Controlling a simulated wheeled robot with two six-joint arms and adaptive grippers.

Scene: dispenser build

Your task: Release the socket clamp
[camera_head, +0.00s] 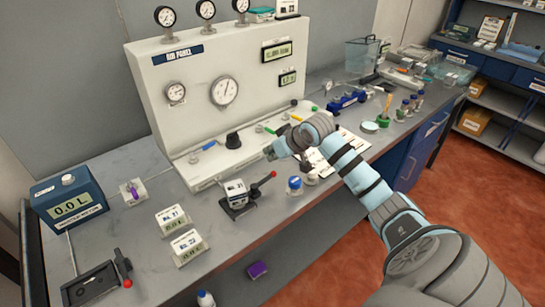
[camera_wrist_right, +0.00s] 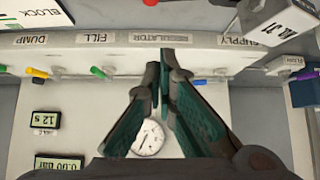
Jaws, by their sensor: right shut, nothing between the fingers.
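A clamp-like fixture (camera_head: 240,206) with a black base stands on the bench in front of the panel. It holds a white labelled block (camera_head: 236,190), and its dark lever with a red ball end (camera_head: 272,174) points up to the right. I cannot tell from the lever alone whether it is clamped. My right gripper (camera_head: 268,153) is above the bench, just beyond the lever and apart from it, by the panel's lower front. In the wrist view the right gripper (camera_wrist_right: 166,56) has its fingertips together and empty, below the REGULATOR label. My left gripper is not in view.
The white panel (camera_head: 190,100) with gauges and knobs rises behind. A second black fixture with a red ball (camera_head: 95,286) lies at front left, near two labelled blocks (camera_head: 187,246) and a blue display box (camera_head: 68,203).

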